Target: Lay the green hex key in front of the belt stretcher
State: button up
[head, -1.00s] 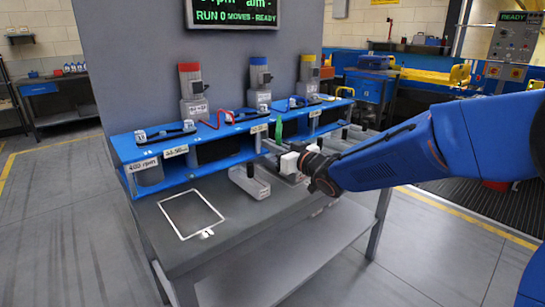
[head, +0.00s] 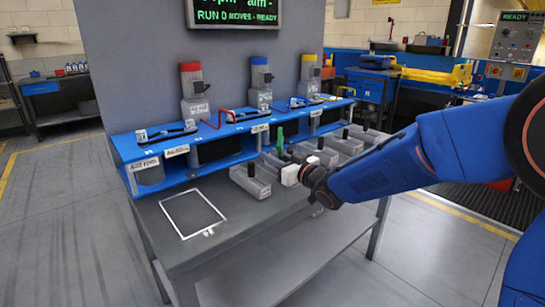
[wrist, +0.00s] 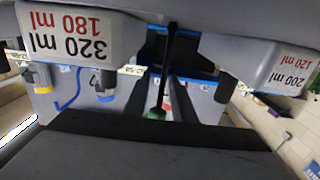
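The green hex key shows in the head view as a green upright part (head: 279,140) just beyond my gripper (head: 287,168). In the wrist view, its green end (wrist: 156,113) and a dark shaft lie between the two dark fingers of my gripper (wrist: 158,82). My gripper appears shut on it, holding it over the grey table (head: 250,222); any gap at the fingers is too small to judge. I cannot tell for sure which thing is the belt stretcher.
Grey blocks with black posts (head: 250,182) stand in a row on the table. Their labels show upside down in the wrist view (wrist: 75,32). A blue shelf (head: 205,150) with motors stands behind. A white rectangular outline (head: 165,208) marks clear table at the front left.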

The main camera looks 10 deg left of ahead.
jog(key=shift+r, duration=0.15)
jog(key=v, duration=1.2)
